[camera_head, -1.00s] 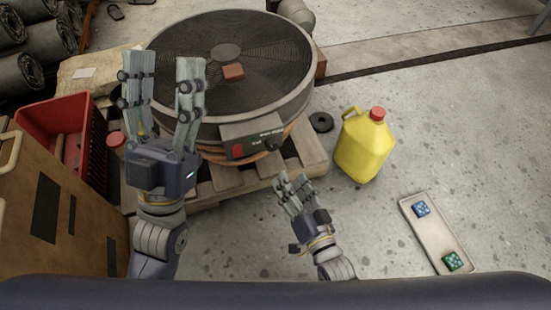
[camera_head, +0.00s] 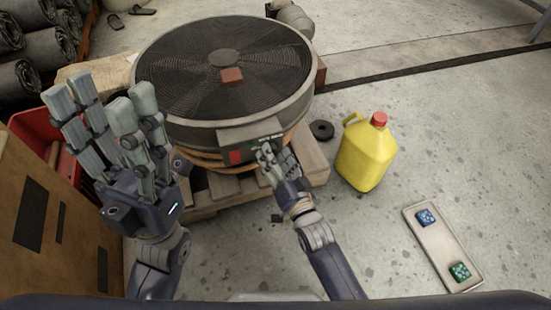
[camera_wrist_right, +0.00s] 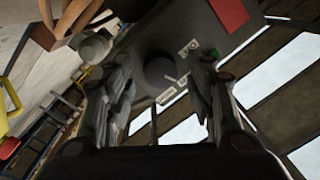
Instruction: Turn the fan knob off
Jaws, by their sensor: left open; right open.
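A large round fan (camera_head: 180,70) with a dark grille lies face up at the centre left in the head view. Its grey control panel (camera_head: 222,137) faces me and has a red switch (camera_head: 235,157). The fan knob (camera_wrist_right: 160,69) is a dark round dial with a pale pointer mark in the right wrist view; my right gripper hides it in the head view. My right gripper (camera_head: 272,152) is open at the panel, its fingers on either side of the knob in the wrist view; I cannot tell whether they touch it. My left gripper (camera_head: 106,100) is open and empty left of the panel.
The fan rests on a wooden pallet (camera_head: 315,160). A yellow jug (camera_head: 366,155) and a black ring (camera_head: 322,130) stand to the right. A tray (camera_head: 440,239) with blue and green cubes lies lower right. A red crate (camera_head: 30,125) and brown board (camera_head: 30,190) crowd the left.

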